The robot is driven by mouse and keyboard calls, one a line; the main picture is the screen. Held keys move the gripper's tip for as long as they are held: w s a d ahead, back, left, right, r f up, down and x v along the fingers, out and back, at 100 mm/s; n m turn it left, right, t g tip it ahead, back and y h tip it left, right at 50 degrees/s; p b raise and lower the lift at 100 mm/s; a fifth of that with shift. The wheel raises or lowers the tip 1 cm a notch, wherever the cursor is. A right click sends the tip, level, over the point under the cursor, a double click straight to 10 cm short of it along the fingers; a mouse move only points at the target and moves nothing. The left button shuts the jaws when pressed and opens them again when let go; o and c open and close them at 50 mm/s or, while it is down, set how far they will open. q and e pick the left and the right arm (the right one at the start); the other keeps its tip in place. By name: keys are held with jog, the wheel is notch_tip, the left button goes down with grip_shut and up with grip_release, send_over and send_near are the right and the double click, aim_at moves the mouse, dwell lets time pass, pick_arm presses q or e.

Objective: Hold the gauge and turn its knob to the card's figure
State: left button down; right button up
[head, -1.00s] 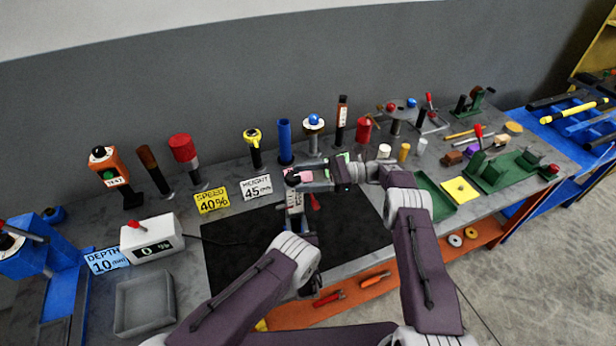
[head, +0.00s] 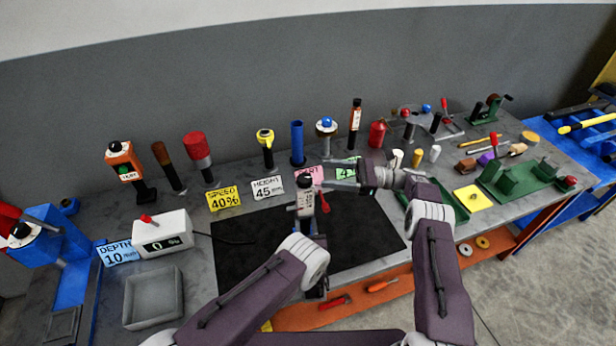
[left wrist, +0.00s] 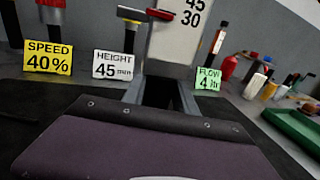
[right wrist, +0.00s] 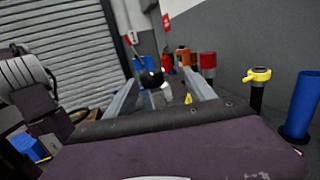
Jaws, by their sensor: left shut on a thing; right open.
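The gauge (head: 305,212) stands roughly upright over the black mat, with a white numbered face, a dark knob (head: 307,183) on top and a red part at its right side. My left gripper (head: 312,236) is shut on its lower part. In the left wrist view the white scale (left wrist: 178,40) shows 45 and 30; its top is cut off. My right gripper (head: 328,178) is open, just right of the knob and apart from it. In the right wrist view the dark knob (right wrist: 152,79) shows between and beyond the fingers. The HEIGHT card (head: 267,188) reads 45 mm.
Other cards stand nearby: yellow SPEED 40% (head: 222,199), blue DEPTH 10 (head: 117,253), and a pink one partly hidden. A white display box (head: 163,233) reads 0. Several handled tools line the back. The black mat (head: 250,262) is otherwise clear.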

jog(key=m+t, duration=0.2)
jog(key=t, duration=0.1)
jog(key=m+t+h, duration=0.4)
jog(key=t, duration=0.2)
send_near(298, 177)
jog(key=x, duration=0.7)
jog(key=f+x, duration=0.1)
jog(key=x, duration=0.3)
jog(key=shift+w, duration=0.35)
grip_shut()
jog(key=c, duration=1.4)
grip_release()
jog(key=shift+o, duration=0.2)
jog(key=shift+s+a+n+g+y, duration=0.1)
jog(key=shift+s+n+g+y, duration=0.3)
jog(key=shift+n+g, duration=1.1)
jog(key=shift+s+n+g+y, duration=0.15)
jog(key=shift+n+g+y, duration=0.65)
jog(key=shift+g, duration=1.3)
jog(key=shift+s+a+n+g+y, duration=0.1)
jog(key=shift+s+n+g+y, duration=0.25)
jog(key=shift+n+g, duration=1.2)
jog(key=shift+g, duration=0.55)
